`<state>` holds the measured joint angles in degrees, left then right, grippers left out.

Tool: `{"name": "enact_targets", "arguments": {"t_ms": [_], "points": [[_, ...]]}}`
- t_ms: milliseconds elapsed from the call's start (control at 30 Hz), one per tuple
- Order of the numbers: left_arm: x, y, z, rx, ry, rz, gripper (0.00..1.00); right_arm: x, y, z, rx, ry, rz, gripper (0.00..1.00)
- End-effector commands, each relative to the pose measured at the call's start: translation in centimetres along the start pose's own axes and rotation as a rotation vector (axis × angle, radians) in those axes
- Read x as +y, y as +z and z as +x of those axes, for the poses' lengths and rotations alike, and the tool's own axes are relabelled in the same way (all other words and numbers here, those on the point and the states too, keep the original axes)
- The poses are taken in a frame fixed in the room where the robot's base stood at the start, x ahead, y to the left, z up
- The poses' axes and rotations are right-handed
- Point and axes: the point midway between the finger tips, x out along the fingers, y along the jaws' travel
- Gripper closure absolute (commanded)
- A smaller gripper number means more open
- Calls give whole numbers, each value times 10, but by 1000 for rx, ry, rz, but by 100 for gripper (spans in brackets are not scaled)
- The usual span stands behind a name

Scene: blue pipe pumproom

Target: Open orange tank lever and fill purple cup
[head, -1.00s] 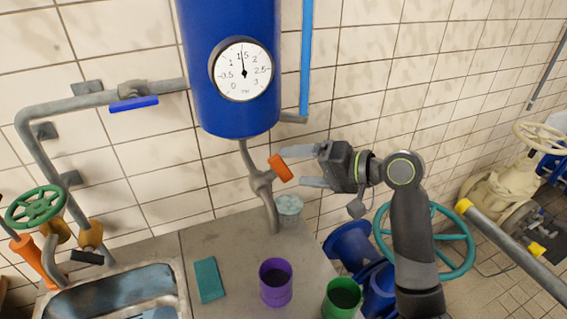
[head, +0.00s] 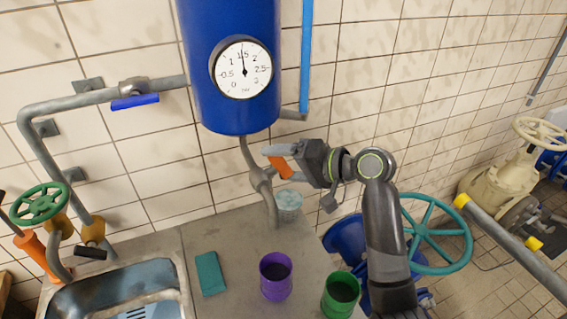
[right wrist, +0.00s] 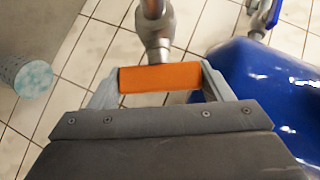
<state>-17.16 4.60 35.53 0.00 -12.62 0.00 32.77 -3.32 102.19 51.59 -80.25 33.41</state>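The blue tank (head: 230,80) hangs on the wall with a grey outlet pipe (head: 271,208) below it. Its orange lever (head: 281,167) sits between the fingertips of my right gripper (head: 281,163). The fingers are spread, one towards each end of the lever; the right wrist view also shows the lever (right wrist: 160,78) lying between them. Contact with the fingers is unclear. The purple cup (head: 275,290) stands upright on the counter, in front of the pipe and apart from it. Its inside looks dark. My left gripper is not in view.
A pale patterned cup (head: 289,203) stands beside the pipe. A green cup (head: 338,300) is right of the purple cup, and a teal sponge (head: 210,274) is left. A sink (head: 120,300) is at the left. A teal wheel (head: 436,262) stands behind my right arm.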

Motion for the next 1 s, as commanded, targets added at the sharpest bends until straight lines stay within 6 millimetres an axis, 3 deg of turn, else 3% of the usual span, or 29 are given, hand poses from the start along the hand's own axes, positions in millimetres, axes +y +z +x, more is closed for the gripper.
{"name": "enact_targets", "arguments": {"t_ms": [500,967,1000], "points": [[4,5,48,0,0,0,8,5,1,2,0,-170,-172,50],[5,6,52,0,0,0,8,1,0,0,-1,-198,-199,50],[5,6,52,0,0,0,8,1,0,0,-1,-198,-199,25]]}}
